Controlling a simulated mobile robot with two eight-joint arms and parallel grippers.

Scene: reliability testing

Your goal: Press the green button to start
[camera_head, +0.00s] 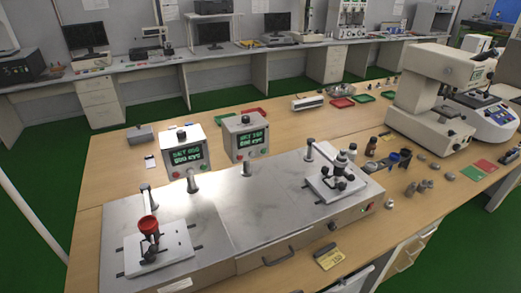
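Two grey control boxes with green-lit displays stand at the back of a metal test bench (215,222). The left box (196,135) and the right box (243,121) each have small round buttons below the display. Neither of my grippers is in view, and nothing touches the boxes.
A fixture with a red cup-like top (148,224) stands on the bench's left, and another fixture (338,178) on its right. A large white instrument (430,85) stands at the right. Small parts, bottles and coloured trays (341,103) lie on the wooden table (120,155).

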